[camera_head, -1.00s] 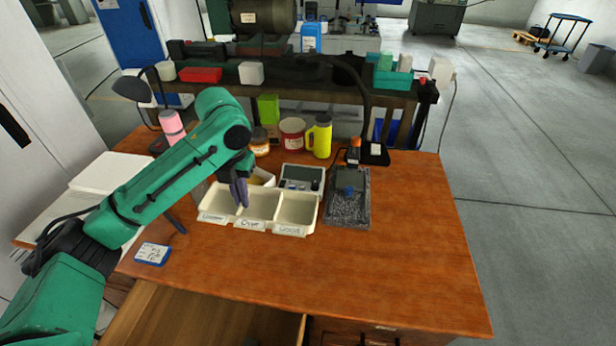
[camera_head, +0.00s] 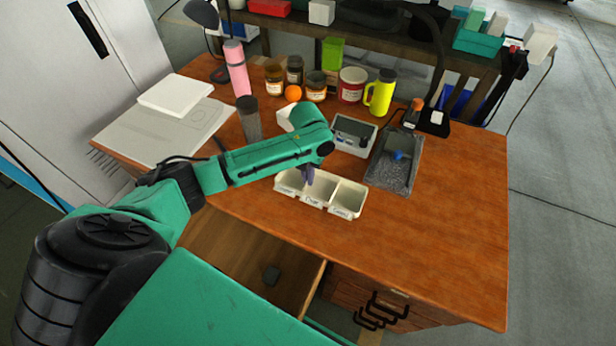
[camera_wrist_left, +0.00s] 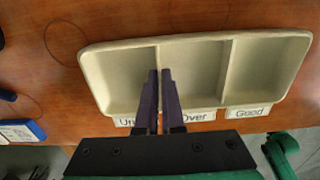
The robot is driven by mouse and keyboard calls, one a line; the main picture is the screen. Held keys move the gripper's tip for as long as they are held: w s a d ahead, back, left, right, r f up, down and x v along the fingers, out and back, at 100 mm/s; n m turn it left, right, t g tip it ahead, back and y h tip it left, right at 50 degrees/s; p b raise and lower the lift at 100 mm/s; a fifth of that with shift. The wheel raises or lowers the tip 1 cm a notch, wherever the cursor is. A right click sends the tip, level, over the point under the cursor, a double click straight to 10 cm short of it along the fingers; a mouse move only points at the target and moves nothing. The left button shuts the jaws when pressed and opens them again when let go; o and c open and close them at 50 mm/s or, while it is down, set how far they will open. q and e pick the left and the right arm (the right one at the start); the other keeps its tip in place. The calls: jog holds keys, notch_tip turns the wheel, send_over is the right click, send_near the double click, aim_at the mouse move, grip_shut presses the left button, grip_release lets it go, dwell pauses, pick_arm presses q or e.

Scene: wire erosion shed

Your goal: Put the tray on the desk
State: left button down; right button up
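The tray (camera_head: 347,212) is cream, with three compartments and front labels that read Under, Over and Good in the left wrist view (camera_wrist_left: 270,108). It looks level on the brown desk (camera_head: 440,225), near the front edge; I cannot tell if it fully touches. My left gripper (camera_head: 309,172) points down at the tray. In the wrist view its dark fingers (camera_wrist_left: 160,72) are close together, one on each side of the divider between Under and Over, and look shut on it. The fingers hide part of this divider. My right gripper is not in view.
Jars, a yellow bottle (camera_head: 380,93) and a pink bottle (camera_head: 237,68) line the back. A drawer (camera_head: 250,265) is open below. The desk's right front is clear.

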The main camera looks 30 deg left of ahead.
pick_arm(q)
jog(key=shift+w+f, duration=0.1)
jog(key=shift+f, duration=0.2)
jog(key=shift+f, duration=0.1)
jog(key=c, duration=1)
grip_release()
jog(key=shift+c, duration=0.2)
notch_tip(320, 180, up, 12)
